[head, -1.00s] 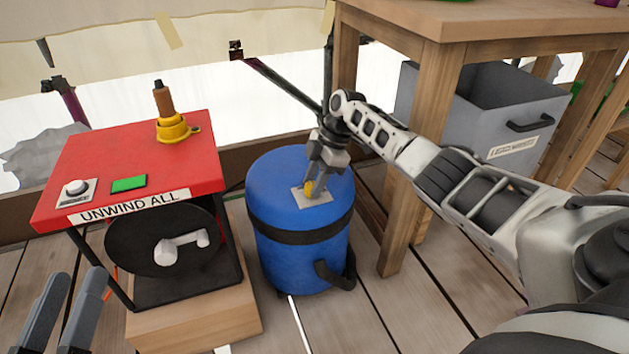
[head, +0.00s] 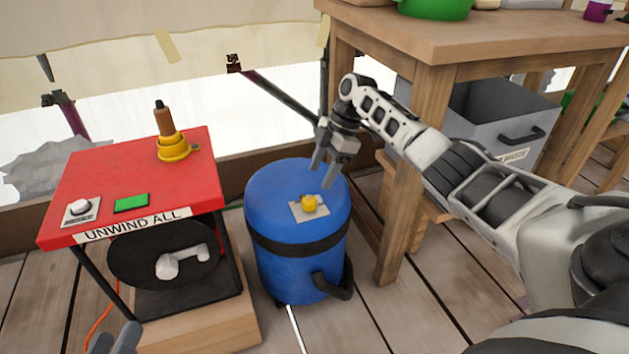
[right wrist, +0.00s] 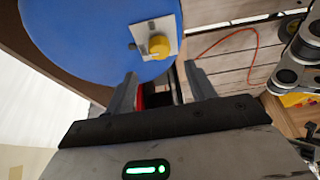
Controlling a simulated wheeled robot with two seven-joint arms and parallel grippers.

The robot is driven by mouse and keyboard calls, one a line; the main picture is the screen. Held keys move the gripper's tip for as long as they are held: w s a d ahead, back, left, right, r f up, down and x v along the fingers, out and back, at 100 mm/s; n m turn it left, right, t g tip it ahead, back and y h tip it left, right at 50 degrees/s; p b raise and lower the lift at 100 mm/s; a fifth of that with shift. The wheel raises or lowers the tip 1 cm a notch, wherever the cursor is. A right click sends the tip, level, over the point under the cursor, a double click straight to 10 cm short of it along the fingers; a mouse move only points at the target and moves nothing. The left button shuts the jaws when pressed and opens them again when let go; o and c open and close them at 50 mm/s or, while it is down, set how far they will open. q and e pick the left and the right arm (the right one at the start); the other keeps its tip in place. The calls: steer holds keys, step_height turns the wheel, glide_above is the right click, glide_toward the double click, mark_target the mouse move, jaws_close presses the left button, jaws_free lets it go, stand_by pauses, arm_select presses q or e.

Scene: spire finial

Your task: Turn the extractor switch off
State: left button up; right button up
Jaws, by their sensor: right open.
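The yellow knob switch (head: 309,204) sits on a pale plate (head: 297,214) on top of the blue drum (head: 290,262). The right wrist view also shows the knob (right wrist: 159,46) just beyond the fingertips, with a small dark mark on the plate beside it. My right gripper (head: 321,178) is open and empty, above the knob and apart from it. Its two fingers also show spread in the right wrist view (right wrist: 160,72). My left gripper (head: 114,339) shows only its fingertips at the bottom left edge; how far it is open is unclear.
A red-topped stand (head: 100,190) marked "UNWIND ALL" is left of the drum, with a green button (head: 131,203), a grey knob (head: 80,207) and a yellow-based handle (head: 172,147). A wooden table (head: 440,40) and a grey bin (head: 520,115) are to the right.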

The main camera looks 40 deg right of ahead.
arm_select(q)
steer(key=shift+a+f+m+g+y+p, duration=0.35)
steer(key=shift+m+y+p, duration=0.2)
steer(key=shift+p, duration=0.55)
arm_select(e)
steer(key=v, duration=0.8)
steer(key=shift+r, duration=0.15)
arm_select(q)
steer(key=shift+f, duration=0.1)
